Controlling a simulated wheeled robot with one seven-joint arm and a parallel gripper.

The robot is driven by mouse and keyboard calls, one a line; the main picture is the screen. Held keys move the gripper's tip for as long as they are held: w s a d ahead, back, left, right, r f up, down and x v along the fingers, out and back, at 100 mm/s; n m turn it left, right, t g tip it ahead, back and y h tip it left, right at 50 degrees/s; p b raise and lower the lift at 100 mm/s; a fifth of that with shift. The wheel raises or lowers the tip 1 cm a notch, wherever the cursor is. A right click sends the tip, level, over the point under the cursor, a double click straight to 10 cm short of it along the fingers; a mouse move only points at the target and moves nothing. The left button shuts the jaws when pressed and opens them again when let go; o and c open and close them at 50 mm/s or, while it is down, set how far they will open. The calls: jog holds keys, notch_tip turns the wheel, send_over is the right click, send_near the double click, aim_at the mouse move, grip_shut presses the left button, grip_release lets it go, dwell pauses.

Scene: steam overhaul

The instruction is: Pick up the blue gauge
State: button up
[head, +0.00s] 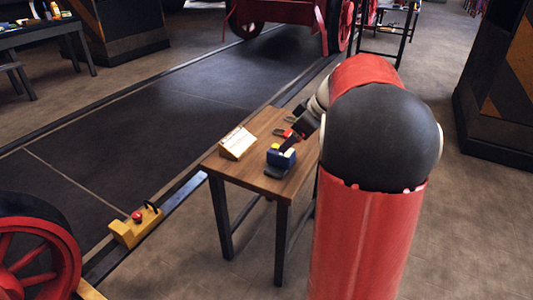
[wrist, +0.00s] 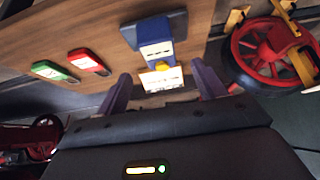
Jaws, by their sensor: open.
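A blue block-shaped thing (wrist: 154,31), which I take to be the blue gauge, sits on the wooden table. In the head view the blue gauge (head: 280,158) is near the table's front right edge. My gripper (wrist: 162,86) is open, with one purple finger on each side of the near white part. I cannot tell whether the fingers touch it. In the head view my gripper (head: 288,144) is just above and behind the blue gauge, partly covering it.
A red gauge (wrist: 88,62) and a green gauge (wrist: 52,70) lie to the left on the table in the wrist view. A yellow box with a red button (head: 136,222) is on the floor.

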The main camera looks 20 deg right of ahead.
aim_at(281, 159)
jog(key=x, duration=0.7)
jog(key=shift+s+f, duration=0.1)
jog(key=shift+f, duration=0.25)
jog(key=shift+r, duration=0.1)
jog(key=c, duration=1.3)
